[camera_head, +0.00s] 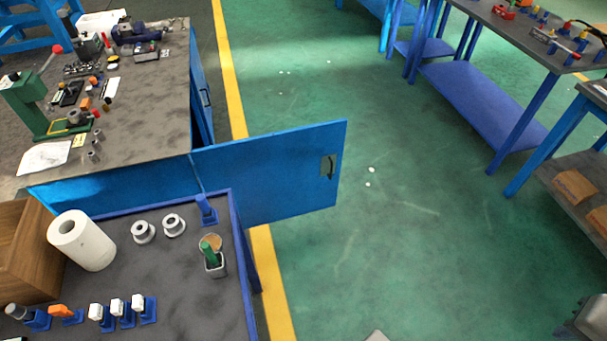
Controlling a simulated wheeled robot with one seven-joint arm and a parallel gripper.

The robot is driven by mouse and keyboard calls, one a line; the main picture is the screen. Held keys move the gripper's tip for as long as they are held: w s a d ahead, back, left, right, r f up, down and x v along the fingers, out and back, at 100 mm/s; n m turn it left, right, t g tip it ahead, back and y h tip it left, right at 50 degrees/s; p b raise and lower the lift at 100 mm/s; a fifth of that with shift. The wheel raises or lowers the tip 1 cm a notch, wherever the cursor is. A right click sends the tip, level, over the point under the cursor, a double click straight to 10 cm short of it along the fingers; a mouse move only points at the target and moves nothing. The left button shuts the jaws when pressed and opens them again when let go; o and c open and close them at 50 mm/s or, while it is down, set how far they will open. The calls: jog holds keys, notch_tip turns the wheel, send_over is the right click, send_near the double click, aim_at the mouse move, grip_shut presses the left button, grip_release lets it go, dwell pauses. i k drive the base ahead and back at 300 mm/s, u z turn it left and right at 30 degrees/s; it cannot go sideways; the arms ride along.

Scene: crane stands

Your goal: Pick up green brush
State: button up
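A green handle (207,249), which looks like the green brush, stands upright in a small grey square cup (215,266). The cup is near the right edge of the blue-rimmed cart top (180,290) in the lower left. A round tan piece (210,240) shows just behind the green handle; I cannot tell whether it is part of the brush. The lower end of the brush is hidden in the cup.
Two white spools (158,228), a paper roll (82,240), a wooden box (24,250) and several blue holders with white tops (122,312) share the cart. A blue cabinet door (270,172) stands open behind it. Green floor (400,230) to the right is clear.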

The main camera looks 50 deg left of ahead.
aim_at(206, 247)
jog(key=i, duration=0.75)
jog(key=u, duration=2.75)
jog(key=i, duration=0.5)
jog(key=z, duration=0.05)
